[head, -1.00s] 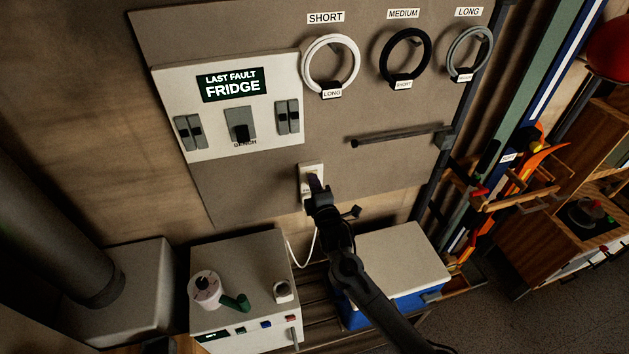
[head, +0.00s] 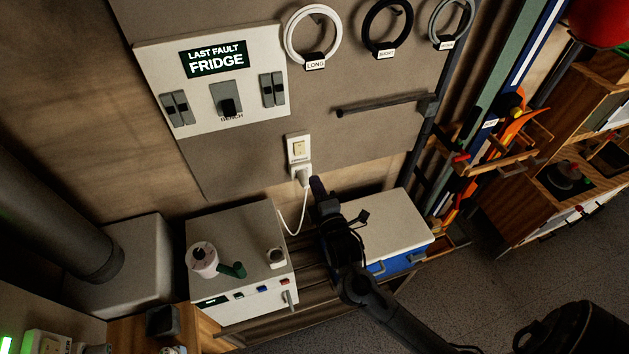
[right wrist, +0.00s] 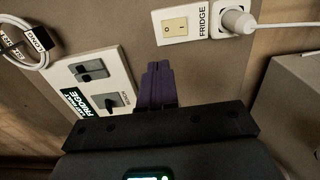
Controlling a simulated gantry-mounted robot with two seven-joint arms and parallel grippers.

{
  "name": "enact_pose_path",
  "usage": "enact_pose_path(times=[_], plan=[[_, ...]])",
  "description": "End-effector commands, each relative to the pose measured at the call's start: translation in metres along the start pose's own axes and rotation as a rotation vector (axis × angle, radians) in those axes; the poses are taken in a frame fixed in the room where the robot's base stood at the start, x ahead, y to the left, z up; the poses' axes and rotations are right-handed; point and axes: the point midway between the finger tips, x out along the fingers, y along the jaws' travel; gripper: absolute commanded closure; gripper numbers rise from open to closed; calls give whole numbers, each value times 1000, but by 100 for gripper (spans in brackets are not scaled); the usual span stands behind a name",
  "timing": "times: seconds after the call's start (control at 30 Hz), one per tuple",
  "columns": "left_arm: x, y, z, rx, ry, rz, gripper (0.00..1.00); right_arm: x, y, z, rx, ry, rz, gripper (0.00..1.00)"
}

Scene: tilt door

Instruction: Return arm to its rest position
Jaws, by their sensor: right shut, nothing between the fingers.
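My right gripper (head: 316,186) is shut and empty. It is in front of the wall board's lower edge, just below and right of the socket plate (head: 298,149). In the right wrist view its dark purple fingers (right wrist: 157,72) are together, with nothing between them. The fridge switch (right wrist: 175,25) and the white plug (right wrist: 236,21) in its socket show beyond the fingertips, apart from them. My right arm reaches up from the bottom of the head view, over the blue and white box (head: 390,225). My left gripper is not in view.
A white panel (head: 150,60) with breakers and a "LAST FAULT FRIDGE" display (head: 214,59) is on the board. A dark bar (head: 380,106) sticks out to the right. A white cabinet (head: 230,235) stands below, with a cord (head: 301,215) hanging beside it. Wooden shelves (head: 560,180) stand at right.

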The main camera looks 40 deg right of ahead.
Motion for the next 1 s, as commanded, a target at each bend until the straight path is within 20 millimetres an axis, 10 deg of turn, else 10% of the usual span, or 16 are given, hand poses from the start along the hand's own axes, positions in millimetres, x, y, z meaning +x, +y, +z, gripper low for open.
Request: enact_pose_path(times=[0.57, 0.77, 1.0], plan=[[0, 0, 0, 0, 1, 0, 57, -12, -21, 5, -17, 1, -40, 100], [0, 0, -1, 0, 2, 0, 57, -61, -52, 8, -28, 66, -154, 100], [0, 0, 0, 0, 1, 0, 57, -151, -87, -25, 348, 155, -642, 100]])
